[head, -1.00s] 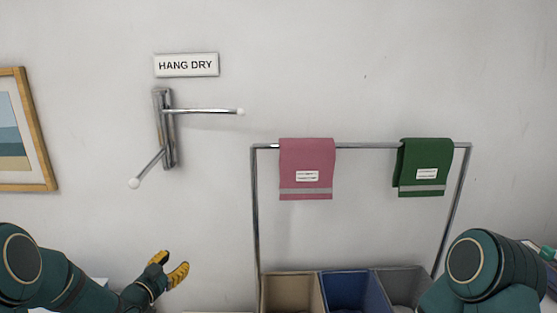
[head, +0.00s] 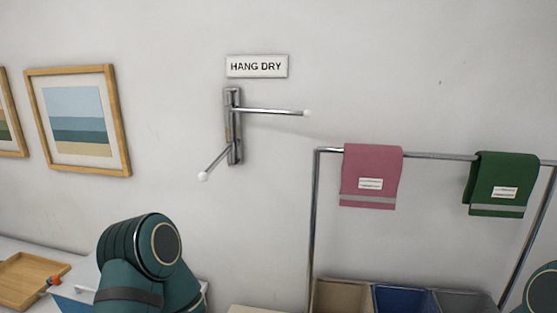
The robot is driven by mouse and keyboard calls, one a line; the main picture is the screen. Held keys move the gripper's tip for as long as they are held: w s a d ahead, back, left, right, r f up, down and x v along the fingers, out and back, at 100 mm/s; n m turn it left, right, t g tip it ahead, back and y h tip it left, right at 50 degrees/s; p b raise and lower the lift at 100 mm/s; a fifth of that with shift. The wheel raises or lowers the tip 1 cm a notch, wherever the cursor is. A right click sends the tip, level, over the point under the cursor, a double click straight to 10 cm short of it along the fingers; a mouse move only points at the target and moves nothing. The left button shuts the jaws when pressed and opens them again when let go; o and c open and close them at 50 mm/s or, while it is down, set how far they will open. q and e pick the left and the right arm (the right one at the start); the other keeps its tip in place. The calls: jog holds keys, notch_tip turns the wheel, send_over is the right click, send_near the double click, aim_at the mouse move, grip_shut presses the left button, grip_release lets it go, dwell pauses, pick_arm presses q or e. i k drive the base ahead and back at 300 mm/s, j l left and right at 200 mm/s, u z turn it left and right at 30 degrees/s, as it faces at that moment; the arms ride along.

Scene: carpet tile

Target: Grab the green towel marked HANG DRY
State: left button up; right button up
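The green towel (head: 499,186) hangs folded over the right part of a metal rail, with a grey stripe and a white label whose text is too small to read. A pink towel (head: 371,178) with a similar label and stripe hangs on the same rail to its left. The HANG DRY sign (head: 257,66) is on the wall, above a chrome wall rack with two arms (head: 234,125). Neither gripper shows now. Only a bent part of my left arm is in view at lower left, and a small piece of my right arm at the right edge.
The metal rail frame (head: 315,225) stands over a beige bin (head: 341,296), a blue bin (head: 403,299) and a grey bin (head: 464,302). A wooden tray (head: 28,279) lies at lower left. Framed pictures (head: 78,121) hang on the left wall.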

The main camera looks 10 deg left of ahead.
aim_at(502, 186)
jog(key=i+j, duration=0.1)
jog(key=j, duration=0.9)
jog(key=i+j, duration=0.15)
jog(key=j, duration=0.35)
jog(key=u, duration=0.05)
